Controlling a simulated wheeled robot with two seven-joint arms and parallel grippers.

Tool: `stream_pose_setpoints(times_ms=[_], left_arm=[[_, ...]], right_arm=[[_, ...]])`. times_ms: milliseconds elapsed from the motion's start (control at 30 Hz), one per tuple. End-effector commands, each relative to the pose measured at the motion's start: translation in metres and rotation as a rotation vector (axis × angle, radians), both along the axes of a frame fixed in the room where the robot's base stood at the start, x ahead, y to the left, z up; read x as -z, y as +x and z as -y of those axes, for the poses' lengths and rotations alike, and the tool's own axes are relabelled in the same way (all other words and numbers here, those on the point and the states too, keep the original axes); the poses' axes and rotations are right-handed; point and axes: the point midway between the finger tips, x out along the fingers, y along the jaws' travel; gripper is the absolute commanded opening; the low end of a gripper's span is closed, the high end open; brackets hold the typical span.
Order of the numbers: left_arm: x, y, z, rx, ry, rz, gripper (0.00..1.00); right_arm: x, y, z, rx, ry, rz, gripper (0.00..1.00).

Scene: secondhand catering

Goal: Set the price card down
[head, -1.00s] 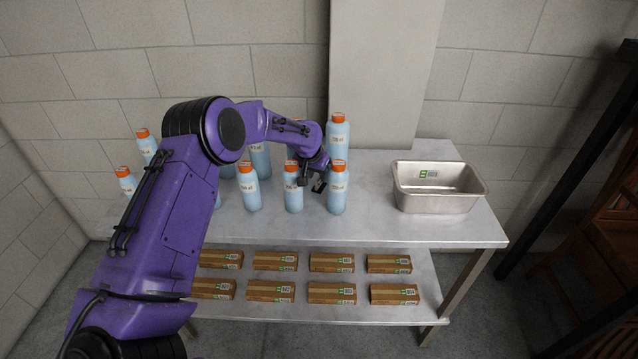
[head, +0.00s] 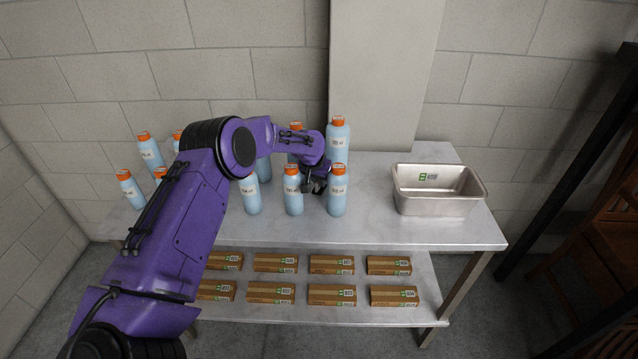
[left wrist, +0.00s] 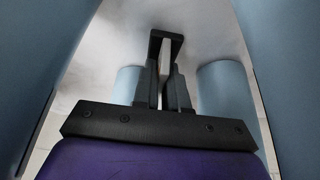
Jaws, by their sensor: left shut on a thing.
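My left gripper (head: 315,187) is among the blue bottles on the upper steel shelf, low between two front bottles. In the left wrist view its dark fingers (left wrist: 165,70) are shut on a thin pale thing, seen almost edge-on, which I take to be the price card (left wrist: 165,57). In the head view I cannot make out the card, and I cannot tell whether it touches the shelf. Front bottles with orange caps stand close on the left (head: 293,193) and right (head: 337,192) of the gripper. My right gripper is not in view.
The steel shelf top (head: 380,228) is clear in front of the bottles and between them and a metal pan (head: 440,205) on the right. More bottles (head: 336,138) stand behind and left. Several brown boxes (head: 332,295) lie on the lower shelf. A wall column rises behind.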

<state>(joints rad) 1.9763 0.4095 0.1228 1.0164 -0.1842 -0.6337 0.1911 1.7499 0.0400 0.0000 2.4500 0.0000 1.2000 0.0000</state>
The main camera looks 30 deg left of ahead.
Motion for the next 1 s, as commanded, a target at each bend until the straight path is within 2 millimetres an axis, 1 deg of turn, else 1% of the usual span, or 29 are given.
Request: stream_pose_setpoints(times_ms=[167,267,367,533,700,800,900,1000], left_arm=[[-0.026,0.001,0.000,-0.001,0.000,0.006,0.00],[-0.051,0.001,0.000,0.002,0.001,0.007,0.00],[-0.083,0.001,0.000,0.000,0.001,0.009,0.00],[-0.143,0.001,0.000,0.000,0.001,0.009,0.00],[-0.201,0.001,0.000,0.000,0.001,0.007,0.00],[-0.231,0.001,0.000,0.000,0.002,0.005,0.00],[-0.253,0.001,0.000,0.001,0.002,0.004,0.00],[-0.268,0.001,0.000,0.000,0.000,0.002,0.00]], right_arm=[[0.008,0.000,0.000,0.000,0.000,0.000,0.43],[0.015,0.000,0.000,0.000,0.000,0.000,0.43],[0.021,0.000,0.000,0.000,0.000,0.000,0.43],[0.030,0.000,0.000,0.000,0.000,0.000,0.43],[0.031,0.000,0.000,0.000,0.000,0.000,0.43],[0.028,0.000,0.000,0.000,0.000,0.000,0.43],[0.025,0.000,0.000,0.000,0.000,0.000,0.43],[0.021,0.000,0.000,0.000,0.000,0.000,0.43]])
